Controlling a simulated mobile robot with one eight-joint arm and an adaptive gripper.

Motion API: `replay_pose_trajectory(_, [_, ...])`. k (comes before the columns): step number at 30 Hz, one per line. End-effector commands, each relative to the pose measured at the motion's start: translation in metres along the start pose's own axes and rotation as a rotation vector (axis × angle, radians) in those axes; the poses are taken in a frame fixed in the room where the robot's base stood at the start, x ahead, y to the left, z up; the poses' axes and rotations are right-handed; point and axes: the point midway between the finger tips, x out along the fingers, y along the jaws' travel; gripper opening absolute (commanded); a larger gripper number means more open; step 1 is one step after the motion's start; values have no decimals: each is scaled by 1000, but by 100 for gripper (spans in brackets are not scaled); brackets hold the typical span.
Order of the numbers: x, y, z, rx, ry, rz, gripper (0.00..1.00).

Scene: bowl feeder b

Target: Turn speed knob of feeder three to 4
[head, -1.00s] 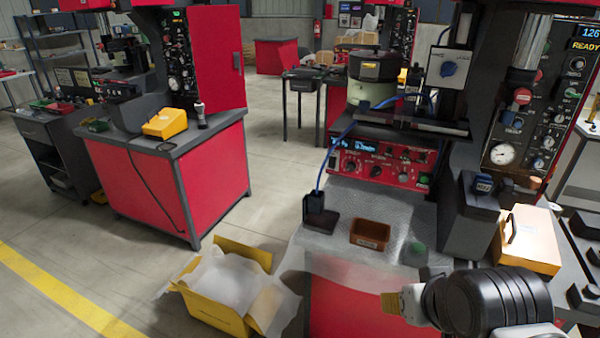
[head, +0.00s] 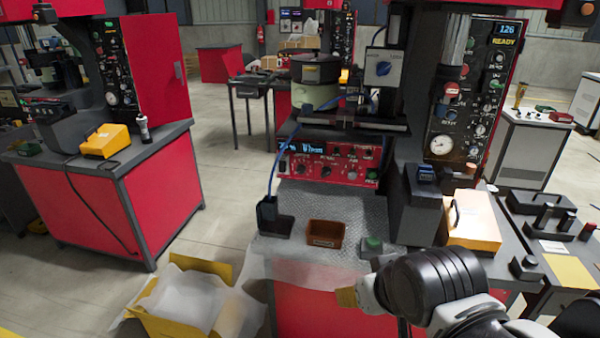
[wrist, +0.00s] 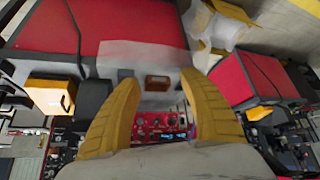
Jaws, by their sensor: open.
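A red control panel (head: 325,168) with a small blue display and several dark knobs sits under the round feeder bowl (head: 316,70) at the back of the bench. Its labels are too small to read, so I cannot tell which knob is the speed knob or where it points. My gripper (head: 346,297) is at the bench's front, well short of the panel. In the wrist view, my gripper (wrist: 158,76) has its yellow fingers apart and empty, with the red panel (wrist: 158,124) beyond them.
A brown tray (head: 325,234), a black holder (head: 274,222) with a blue cable and a green-topped button box (head: 371,246) stand on the bench. A yellow case (head: 471,221) is at right. An open yellow carton (head: 192,305) with wrapping lies on the floor at left.

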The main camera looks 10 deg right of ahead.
Motion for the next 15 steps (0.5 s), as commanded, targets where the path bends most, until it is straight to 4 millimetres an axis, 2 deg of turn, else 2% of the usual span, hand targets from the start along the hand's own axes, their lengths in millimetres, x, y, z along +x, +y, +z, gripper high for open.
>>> replay_pose_trajectory(2, [5,6,-16,-76,9,32,50])
replay_pose_trajectory(5, [16,22,-52,-260,21,110,50])
replay_pose_trajectory(9, [44,44,-118,-613,30,262,50])
replay_pose_trajectory(15, [100,57,-210,-1124,-2,489,50])
